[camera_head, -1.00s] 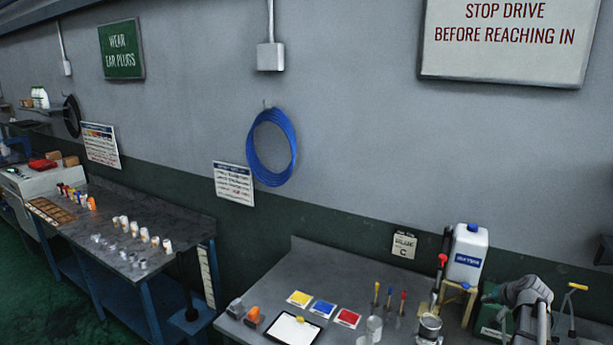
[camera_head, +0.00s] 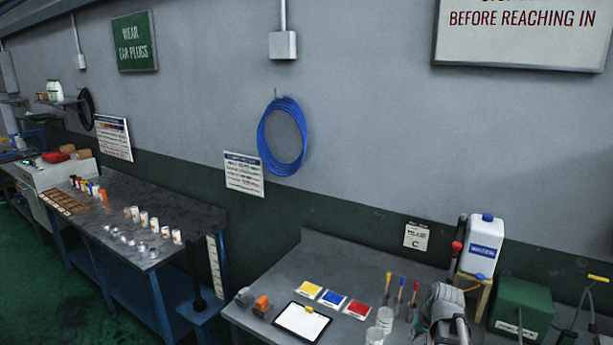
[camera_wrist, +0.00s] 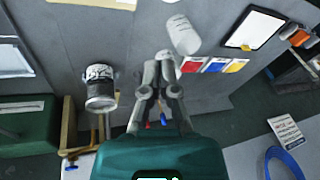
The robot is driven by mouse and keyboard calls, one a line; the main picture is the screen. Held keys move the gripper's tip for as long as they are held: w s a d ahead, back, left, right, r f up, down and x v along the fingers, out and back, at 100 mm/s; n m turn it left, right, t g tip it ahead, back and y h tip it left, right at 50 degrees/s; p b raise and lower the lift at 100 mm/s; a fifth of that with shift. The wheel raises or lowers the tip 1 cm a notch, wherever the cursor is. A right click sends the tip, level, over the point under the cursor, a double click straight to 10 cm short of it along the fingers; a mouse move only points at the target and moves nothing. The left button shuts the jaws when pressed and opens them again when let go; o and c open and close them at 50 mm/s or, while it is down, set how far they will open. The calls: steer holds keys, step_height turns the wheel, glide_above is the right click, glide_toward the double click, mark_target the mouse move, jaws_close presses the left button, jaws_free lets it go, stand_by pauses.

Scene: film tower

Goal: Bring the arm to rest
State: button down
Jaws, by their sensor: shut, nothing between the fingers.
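My gripper (camera_wrist: 163,58) shows in the wrist view with its two fingers closed together and nothing between them. It is over the grey bench (camera_wrist: 140,25), with a clear jar (camera_wrist: 182,36) just past the fingertips and a metal can (camera_wrist: 101,92) to the left. Whether the fingers touch the jar cannot be told. Brush tips (camera_wrist: 163,118) show between the finger linkages. In the head view my grey arm (camera_head: 445,305) is at the lower right over the bench; the fingertips cannot be made out there.
A white water container (camera_head: 481,245) on a wooden stand and a green box (camera_head: 518,305) stand right of my arm. Coloured cards (camera_head: 332,299), a clipboard (camera_head: 301,321) and upright brushes (camera_head: 400,290) are to its left. A second bench (camera_head: 180,210) holds several small pots.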

steer(key=s+a+f+n+g+h+b, duration=0.2)
steer(key=s+a+f+g+b, duration=0.1)
steer(key=s+a, duration=0.7)
steer(key=shift+s+a+f+n, duration=0.15)
steer(key=shift+a+f+n, duration=0.25)
steer(key=shift+a+f, duration=0.8)
